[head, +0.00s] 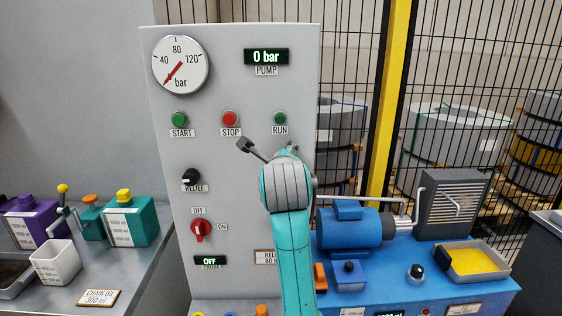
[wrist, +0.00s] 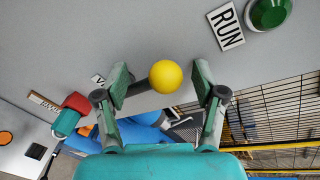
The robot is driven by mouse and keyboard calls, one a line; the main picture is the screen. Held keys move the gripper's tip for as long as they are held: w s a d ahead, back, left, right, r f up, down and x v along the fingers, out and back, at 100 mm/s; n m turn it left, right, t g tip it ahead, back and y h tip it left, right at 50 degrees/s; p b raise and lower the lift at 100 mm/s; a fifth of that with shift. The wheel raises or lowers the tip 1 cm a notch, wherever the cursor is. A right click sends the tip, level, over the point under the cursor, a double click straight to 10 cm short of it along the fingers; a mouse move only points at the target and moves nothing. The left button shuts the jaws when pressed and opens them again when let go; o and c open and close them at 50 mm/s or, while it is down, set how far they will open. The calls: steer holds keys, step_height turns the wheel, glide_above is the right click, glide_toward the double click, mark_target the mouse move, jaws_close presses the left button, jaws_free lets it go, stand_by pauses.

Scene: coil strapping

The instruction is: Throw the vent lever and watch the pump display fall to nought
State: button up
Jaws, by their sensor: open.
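The pump display (head: 266,57) reads 0 bar in the head view. The round gauge (head: 180,65) beside it has its red needle at the low end of the scale. In the wrist view, a yellow ball knob (wrist: 166,76), which looks like the end of the vent lever, sits between my fingers. A short grey stem runs left from it towards a label mostly hidden by a finger. My gripper (wrist: 160,85) is open around the ball; I cannot tell whether either finger touches it. In the head view my arm hides the lever.
The panel carries START (head: 180,119), STOP (head: 230,118) and RUN (head: 280,118) lights or buttons, a relief knob (head: 191,177) and a red OFF/ON switch (head: 201,230). A blue motor (head: 348,229) stands right of the panel. Mesh fencing rises behind.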

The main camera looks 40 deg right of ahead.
steer(key=shift+a, duration=0.1)
steer(key=v, duration=1.2)
steer(key=shift+f, duration=0.1)
steer(key=a+f+n+t+y, duration=0.1)
steer(key=a+f+n, duration=0.1)
steer(key=f+n, duration=0.5)
steer(key=a+f+n+t+y, duration=0.15)
steer(key=f+n, duration=0.25)
steer(key=f, duration=0.6)
steer(key=s+a+f+n+y, duration=0.1)
steer(key=s+a+f+n, duration=0.25)
steer(key=f, duration=0.35)
steer(key=s+a+f+n+y, duration=0.2)
steer(key=s+f+n, duration=0.2)
steer(key=f, duration=0.2)
steer(key=s+a+f+n+y, duration=0.35)
steer(key=s+f+n, duration=0.5)
steer(key=s, duration=0.65)
steer(key=s+a+n, duration=0.2)
steer(key=s+n, duration=0.3)
steer(key=s, duration=1.1)
steer(key=shift+s+a, duration=0.25)
steer(key=shift+s, duration=0.05)
